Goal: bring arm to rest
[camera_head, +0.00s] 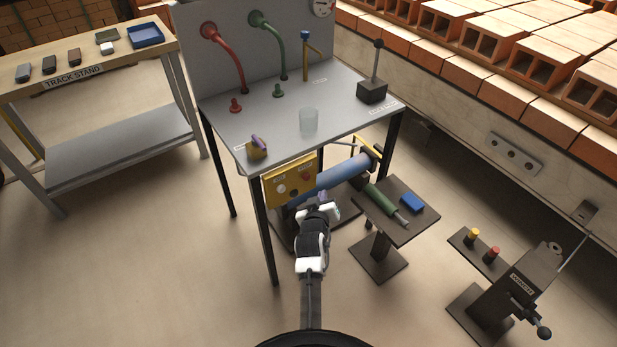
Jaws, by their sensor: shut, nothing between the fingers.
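My arm (312,255) extends from the bottom centre of the head view toward the front of the grey table. My gripper (326,211) is at its far end, in front of the blue cylinder (335,177) and right of the yellow control box (291,181). The gripper looks small here and its fingers are partly hidden; it is shut with nothing visible in it. I cannot tell whether it touches the cylinder or box behind it.
The grey table (270,120) carries a clear cup (308,120), red and green pipes, and a black lever box (371,92). A dark stand (408,232) with a green tool and a vise stand (531,275) are right. The track stand (110,65) is left. Floor at lower left is clear.

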